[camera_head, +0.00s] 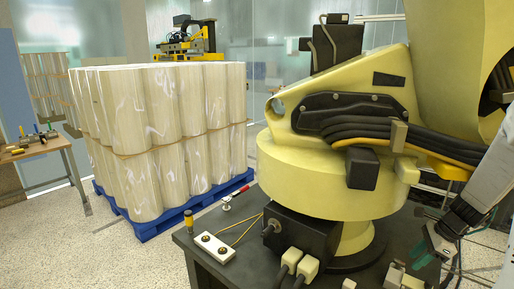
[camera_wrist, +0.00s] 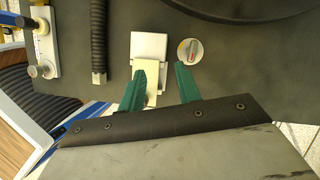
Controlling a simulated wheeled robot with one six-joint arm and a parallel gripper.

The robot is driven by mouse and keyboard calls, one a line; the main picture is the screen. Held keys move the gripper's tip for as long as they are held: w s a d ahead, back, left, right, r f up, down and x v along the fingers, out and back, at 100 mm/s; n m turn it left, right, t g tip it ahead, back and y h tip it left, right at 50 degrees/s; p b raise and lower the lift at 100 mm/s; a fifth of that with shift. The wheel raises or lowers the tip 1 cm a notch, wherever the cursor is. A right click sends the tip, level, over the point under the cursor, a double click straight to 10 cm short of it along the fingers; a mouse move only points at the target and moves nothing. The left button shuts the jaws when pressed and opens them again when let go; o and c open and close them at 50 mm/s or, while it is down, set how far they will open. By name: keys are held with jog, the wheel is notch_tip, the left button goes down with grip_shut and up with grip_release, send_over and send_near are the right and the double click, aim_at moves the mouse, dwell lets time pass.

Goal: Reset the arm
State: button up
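My gripper (camera_head: 430,247) is at the lower right of the head view, low over the dark table top (camera_head: 235,268). In the wrist view its two green fingers (camera_wrist: 161,70) are spread apart, with nothing visibly clamped between them. A white plate with a cream block (camera_wrist: 153,85) shows by the left fingertip. A round grey knob (camera_wrist: 190,52) shows just beyond the right fingertip. I cannot tell whether the fingers touch either one.
A large yellow robot machine (camera_head: 320,180) stands on the table, close left of my arm. A white switch box (camera_head: 212,247) sits at the table's left. Wrapped cylinders (camera_head: 165,110) stand stacked on a blue pallet (camera_head: 150,228). A wooden bench (camera_head: 40,147) is at far left.

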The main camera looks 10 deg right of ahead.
jog(key=s+a+r+n+h, duration=0.1)
jog(key=s+a+r+n, duration=0.6)
jog(key=a+n, duration=0.1)
jog(key=s+a+r+n+h, duration=0.1)
jog(key=s+a+r+n, duration=0.5)
jog(key=a, duration=0.5)
jog(key=s+a+r+n+g+h, duration=0.1)
jog(key=s+a+r+n+h, duration=0.1)
jog(key=s+a+r+n, duration=0.5)
notch_tip(320, 180, up, 3)
jog(key=a+n, duration=0.2)
jog(key=n, duration=0.1)
jog(key=shift+s+a+r, duration=0.2)
jog(key=shift+s+a, duration=0.1)
jog(key=shift+o, duration=0.5)
